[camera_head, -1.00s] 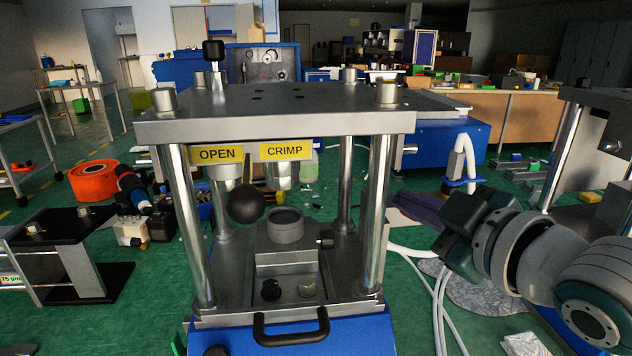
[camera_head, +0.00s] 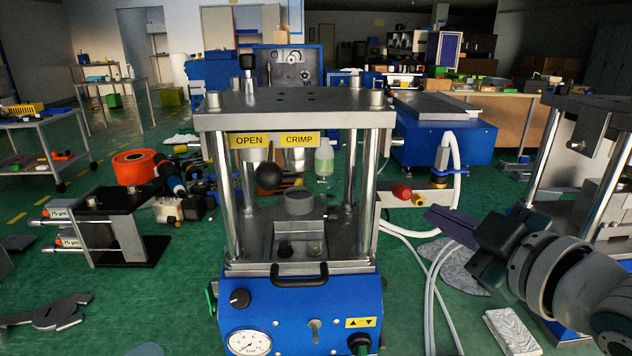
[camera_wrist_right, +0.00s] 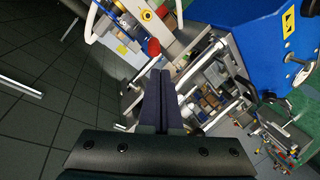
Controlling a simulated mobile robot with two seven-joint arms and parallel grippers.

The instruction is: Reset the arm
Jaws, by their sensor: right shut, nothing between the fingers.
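My right gripper (camera_head: 436,216) is at the right of the head view, beside the crimping press and apart from it. Its dark fingers point left and are closed together with nothing between them. Its closed fingers also show in the right wrist view (camera_wrist_right: 160,75). My right arm comes in from the lower right edge. My left gripper is not in either view.
The crimping press (camera_head: 300,312) stands in the middle, with its ball-ended lever (camera_head: 269,177) and gauge (camera_head: 249,343). Another steel-posted press (camera_head: 553,152) stands at the right. White hoses run behind my gripper.

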